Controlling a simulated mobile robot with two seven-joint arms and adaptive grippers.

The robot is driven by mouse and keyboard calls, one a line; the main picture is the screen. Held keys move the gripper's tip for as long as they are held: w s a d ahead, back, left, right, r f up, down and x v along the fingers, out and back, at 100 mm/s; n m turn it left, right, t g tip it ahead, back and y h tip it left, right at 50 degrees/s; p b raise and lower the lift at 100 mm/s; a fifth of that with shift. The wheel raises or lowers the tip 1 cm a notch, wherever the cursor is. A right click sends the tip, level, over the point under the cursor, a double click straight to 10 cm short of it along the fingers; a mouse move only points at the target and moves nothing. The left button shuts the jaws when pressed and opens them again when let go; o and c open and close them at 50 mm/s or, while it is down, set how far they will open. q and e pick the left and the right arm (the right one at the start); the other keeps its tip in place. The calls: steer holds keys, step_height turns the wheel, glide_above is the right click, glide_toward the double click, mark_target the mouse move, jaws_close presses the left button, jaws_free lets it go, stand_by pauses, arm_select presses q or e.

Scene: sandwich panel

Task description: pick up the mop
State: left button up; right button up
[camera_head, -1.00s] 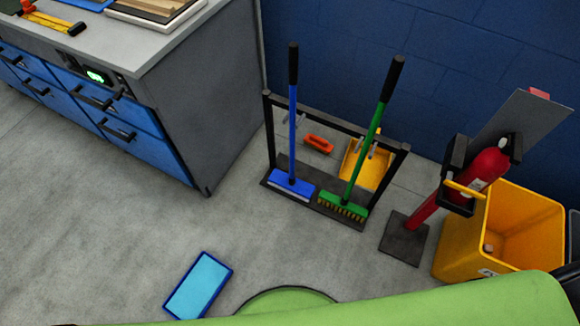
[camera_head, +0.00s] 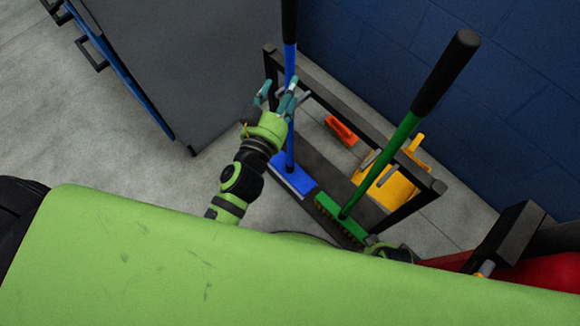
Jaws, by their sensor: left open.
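The mop (camera_head: 290,148) has a blue pole with a black grip and a flat blue head. It stands upright in a dark rack, its head on the rack's base and its top cut off by the picture edge. My left gripper (camera_head: 279,91) is open at the mop's pole, with teal fingers spread around pole height. The fingers overlap the pole in the picture; I cannot tell whether they touch it. My right gripper is not in view; only a small part of my right arm may show behind my green body.
A green-handled broom (camera_head: 402,138) stands to the right in the same rack (camera_head: 345,108). A yellow dustpan (camera_head: 395,188) and an orange brush (camera_head: 341,131) hang there. A grey cabinet (camera_head: 190,65) stands left, a blue wall behind. A red extinguisher (camera_head: 540,272) is at lower right.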

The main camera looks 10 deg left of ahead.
mark_target(291, 71)
arm_select(q)
steer(key=shift+a+r, duration=0.1)
steer(key=shift+r, duration=0.45)
steer(key=shift+w+r, duration=0.2)
steer(key=shift+w, duration=0.15)
steer(key=w, duration=0.4)
steer(key=w+f, duration=0.1)
steer(key=w, duration=0.1)
steer(key=shift+w+d, duration=0.15)
steer(key=shift+d, duration=0.25)
jaws_close()
steer(key=shift+r, duration=0.1)
